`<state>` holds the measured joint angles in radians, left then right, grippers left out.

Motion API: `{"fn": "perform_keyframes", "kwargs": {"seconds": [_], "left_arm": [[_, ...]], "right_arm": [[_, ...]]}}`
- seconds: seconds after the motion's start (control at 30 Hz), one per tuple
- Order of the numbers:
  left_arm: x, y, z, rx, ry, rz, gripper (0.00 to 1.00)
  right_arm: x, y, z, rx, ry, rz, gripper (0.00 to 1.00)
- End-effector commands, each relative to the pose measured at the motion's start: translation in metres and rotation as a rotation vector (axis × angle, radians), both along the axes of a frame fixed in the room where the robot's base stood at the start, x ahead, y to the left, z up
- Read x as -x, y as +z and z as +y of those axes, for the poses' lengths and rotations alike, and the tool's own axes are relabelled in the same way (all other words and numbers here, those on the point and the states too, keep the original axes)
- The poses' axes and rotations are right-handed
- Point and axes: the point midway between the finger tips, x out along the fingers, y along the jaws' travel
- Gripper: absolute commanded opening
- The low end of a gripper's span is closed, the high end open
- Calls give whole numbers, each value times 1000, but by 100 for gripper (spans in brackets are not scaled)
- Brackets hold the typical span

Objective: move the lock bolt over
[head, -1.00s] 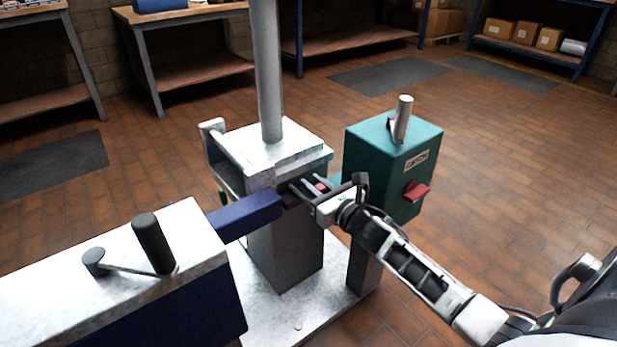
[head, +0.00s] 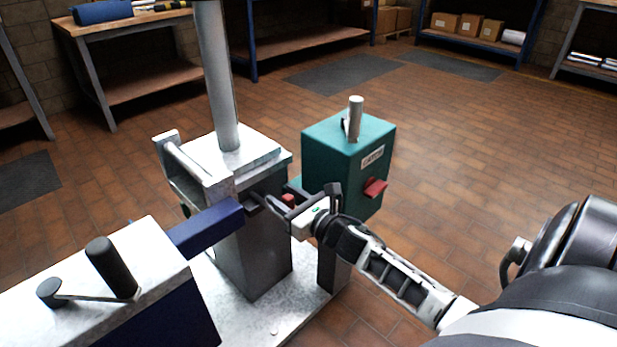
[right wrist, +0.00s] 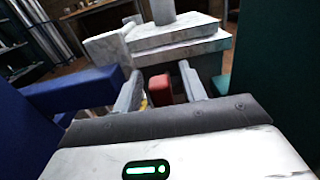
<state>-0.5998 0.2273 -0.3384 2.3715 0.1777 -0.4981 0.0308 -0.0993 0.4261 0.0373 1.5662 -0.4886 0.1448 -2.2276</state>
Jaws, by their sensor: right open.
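The lock bolt seems to be the small red block (head: 288,198) beside the grey post, below the mast's foot. In the right wrist view the red block (right wrist: 160,88) shows between my two fingers, with a gap on each side. My right gripper (head: 276,200) is open and reaches in from the right, between the post and the teal box. Its fingers also show in the right wrist view (right wrist: 160,78). How deep the block sits between them is hard to tell. The mast (head: 218,80) stands upright on a pale stepped flange (head: 250,153). My left gripper is out of view.
A teal box (head: 330,155) with a label, a red knob (head: 375,188) and a grey lever (head: 355,118) stands right of the post. A blue bar (head: 205,230) runs to the post from a blue, white-topped housing (head: 150,250) with a crank. Open floor lies beyond.

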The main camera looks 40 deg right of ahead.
Motion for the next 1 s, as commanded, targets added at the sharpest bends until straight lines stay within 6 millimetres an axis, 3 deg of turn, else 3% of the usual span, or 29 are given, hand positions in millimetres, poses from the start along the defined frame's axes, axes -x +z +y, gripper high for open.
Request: {"fn": "perform_keyframes", "kwargs": {"seconds": [0.6,0.8,1.0], "left_arm": [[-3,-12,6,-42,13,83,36],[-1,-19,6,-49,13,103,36],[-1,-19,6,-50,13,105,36]], "right_arm": [[132,-1,-11,-1,-3,5,42],[151,-1,-12,0,-1,3,42],[153,-1,-13,0,-1,2,42]]}}
